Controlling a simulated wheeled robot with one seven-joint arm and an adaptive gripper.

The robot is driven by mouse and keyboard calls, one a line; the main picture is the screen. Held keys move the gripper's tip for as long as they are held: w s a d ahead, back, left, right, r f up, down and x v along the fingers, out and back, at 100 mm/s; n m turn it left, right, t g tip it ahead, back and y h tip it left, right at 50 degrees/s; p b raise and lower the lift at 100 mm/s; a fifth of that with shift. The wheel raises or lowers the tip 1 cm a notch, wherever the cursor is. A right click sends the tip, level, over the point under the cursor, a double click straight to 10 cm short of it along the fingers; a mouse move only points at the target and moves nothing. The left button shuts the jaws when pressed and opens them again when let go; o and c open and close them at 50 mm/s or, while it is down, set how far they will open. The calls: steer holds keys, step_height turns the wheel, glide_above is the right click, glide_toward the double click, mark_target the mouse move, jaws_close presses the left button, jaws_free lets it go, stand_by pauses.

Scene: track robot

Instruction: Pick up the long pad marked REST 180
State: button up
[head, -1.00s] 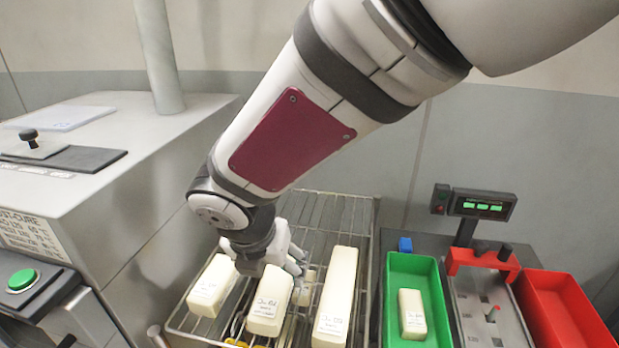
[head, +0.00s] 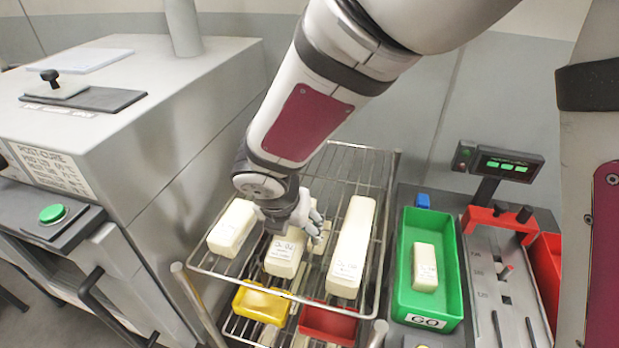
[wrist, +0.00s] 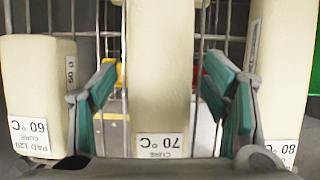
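Cream pads lie on a wire rack. The longest pad (head: 355,235) is at the right of the rack; its small print is not readable in the head view. A right-hand pad (wrist: 282,75) shows partly in the wrist view, its label reading 80 °C. I cannot read REST 180 anywhere. My gripper (head: 308,220) is low over the middle pad (head: 285,252). In the wrist view its green-padded fingers (wrist: 160,80) are open on either side of a pad (wrist: 158,50) labelled 70 °C, with gaps between. A left pad (wrist: 38,95) reads PAD 120, 60 °C.
The wire rack (head: 388,210) has yellow (head: 262,302) and red (head: 328,325) bins below it. A green bin (head: 453,295) with one short pad (head: 425,265) stands to the right, beside a gauge with a display (head: 508,165). A metal oven (head: 190,130) stands on the left.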

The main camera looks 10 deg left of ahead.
steer(key=c, duration=1)
steer(key=shift+r, duration=0.1)
